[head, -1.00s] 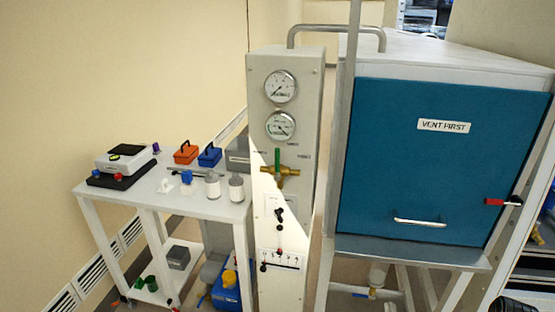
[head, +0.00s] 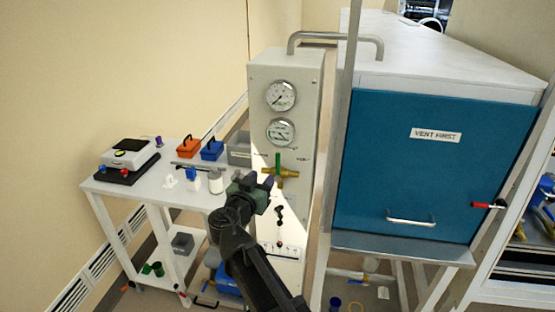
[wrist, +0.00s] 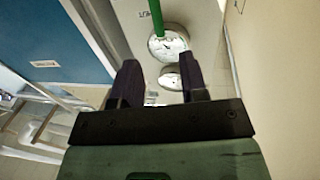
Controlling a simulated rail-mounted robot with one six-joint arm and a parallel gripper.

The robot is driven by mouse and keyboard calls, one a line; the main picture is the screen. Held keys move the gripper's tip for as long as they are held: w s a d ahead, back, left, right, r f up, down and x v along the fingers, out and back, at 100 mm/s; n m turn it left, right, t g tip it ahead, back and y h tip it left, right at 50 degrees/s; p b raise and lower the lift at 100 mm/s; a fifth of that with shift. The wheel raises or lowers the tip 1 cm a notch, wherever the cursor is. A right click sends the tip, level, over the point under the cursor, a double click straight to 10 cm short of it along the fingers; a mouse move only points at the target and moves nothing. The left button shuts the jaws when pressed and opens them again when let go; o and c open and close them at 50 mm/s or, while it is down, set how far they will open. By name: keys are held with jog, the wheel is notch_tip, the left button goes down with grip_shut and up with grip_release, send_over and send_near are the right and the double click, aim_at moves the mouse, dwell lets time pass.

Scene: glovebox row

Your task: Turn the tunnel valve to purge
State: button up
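The tunnel valve is a brass fitting (head: 287,173) on the front of the pale grey gauge panel (head: 258,72), below two round dials. Its green lever (head: 278,160) stands upright in the head view. My gripper (head: 259,183) is in front of the panel, just left of and a little below the valve. In the wrist view my gripper (wrist: 157,85) has its two dark fingers apart with nothing between them. The green lever (wrist: 156,15) shows at the top of that view, beyond the fingertips. I cannot tell the exact gap, and the position labels are too small to read.
A blue glovebox door (head: 435,165) marked "VENT FIRST" stands right of the panel, with a red-handled latch (head: 487,205). A white cart (head: 105,190) on the left carries orange and blue boxes, bottles and a scale. A grey pipe (head: 335,38) arches above the panel.

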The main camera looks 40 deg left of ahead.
aim_at(277, 162)
jog(key=x, duration=1.1)
jog(key=shift+w+d, duration=0.1)
grip_shut()
